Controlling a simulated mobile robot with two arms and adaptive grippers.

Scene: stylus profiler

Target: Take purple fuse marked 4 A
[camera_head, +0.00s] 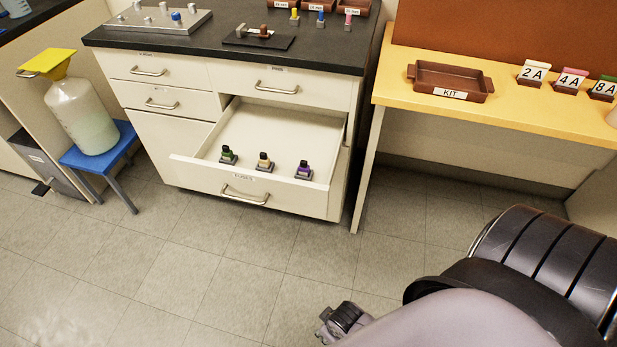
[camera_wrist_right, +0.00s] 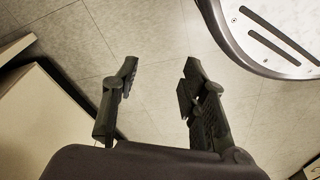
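The purple fuse (camera_head: 304,171) stands upright in the open drawer (camera_head: 250,185), at the right end of a row of three along its front. Any marking on it is too small to read. A tan fuse (camera_head: 264,162) is in the middle and a green one (camera_head: 228,155) at the left. My right gripper (camera_head: 340,322) is low over the floor, in front of and below the drawer, well apart from the fuses. In the right wrist view its fingers (camera_wrist_right: 160,78) are spread with only floor between them. My left gripper is not in view.
A yellow table (camera_head: 500,115) at the right holds a brown KIT tray (camera_head: 450,82) and cards marked 2 A, 4 A (camera_head: 570,81) and 8 A. A blue stool (camera_head: 100,155) with a large bottle (camera_head: 82,115) stands left. The floor before the drawer is clear.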

